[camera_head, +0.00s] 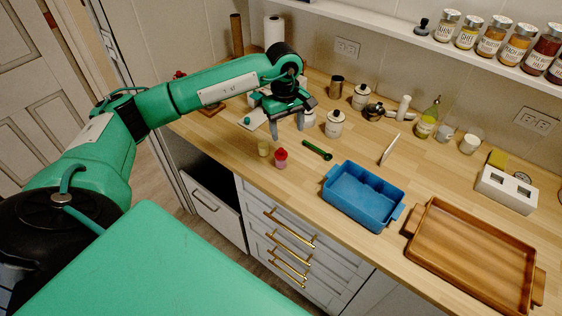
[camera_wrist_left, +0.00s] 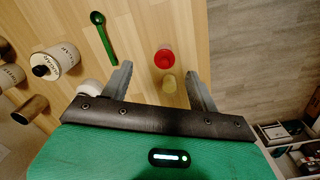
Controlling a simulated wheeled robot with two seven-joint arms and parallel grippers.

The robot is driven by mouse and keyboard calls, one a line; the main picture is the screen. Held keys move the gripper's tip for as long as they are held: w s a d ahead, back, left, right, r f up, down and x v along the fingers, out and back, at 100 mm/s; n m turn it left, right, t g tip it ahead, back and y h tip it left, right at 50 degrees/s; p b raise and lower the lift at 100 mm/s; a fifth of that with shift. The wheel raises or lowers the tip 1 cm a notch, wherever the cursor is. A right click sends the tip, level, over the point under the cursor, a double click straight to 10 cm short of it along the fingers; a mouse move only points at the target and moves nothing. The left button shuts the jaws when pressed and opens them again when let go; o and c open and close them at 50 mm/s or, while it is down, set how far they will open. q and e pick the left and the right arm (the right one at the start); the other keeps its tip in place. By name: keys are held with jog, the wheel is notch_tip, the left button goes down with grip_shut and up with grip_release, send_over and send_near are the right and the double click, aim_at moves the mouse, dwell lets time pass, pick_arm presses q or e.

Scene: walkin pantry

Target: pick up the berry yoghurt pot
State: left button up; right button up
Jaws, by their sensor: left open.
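The berry yoghurt pot, which I take to be the pinkish-red one (camera_head: 281,159), stands on the wooden counter near its front edge. It also shows in the left wrist view (camera_wrist_left: 164,59), beyond and between the fingertips. My left gripper (camera_head: 287,130) is open and empty above the counter, behind the pots in the head view. Its two fingers (camera_wrist_left: 158,72) are spread apart in the left wrist view. My right gripper is not in view.
A green scoop (camera_head: 318,150) lies right of the pots. White lidded jars (camera_head: 334,124) stand behind it. A blue crate (camera_head: 364,196) and a wooden tray (camera_head: 470,254) occupy the counter to the right. Drawers with brass handles (camera_head: 290,228) are below the counter edge.

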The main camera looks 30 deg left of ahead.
aim_at(281, 152)
pick_arm(q)
jog(key=shift+y, duration=0.4)
jog(key=f+p, duration=0.1)
jog(key=f, duration=0.1)
jog(key=a+f+p, duration=0.1)
jog(key=f, duration=0.2)
jog(key=f+p, duration=0.1)
jog(key=f, duration=0.1)
jog(key=shift+a+f, duration=0.4)
jog(key=shift+f+p, duration=0.45)
jog(key=f+p, duration=0.1)
jog(key=f, duration=0.1)
jog(key=f+p, duration=0.1)
jog(key=f, duration=0.1)
jog(key=shift+w+a, duration=0.1)
jog(key=shift+a, duration=0.1)
jog(key=shift+f, duration=0.3)
grip_shut()
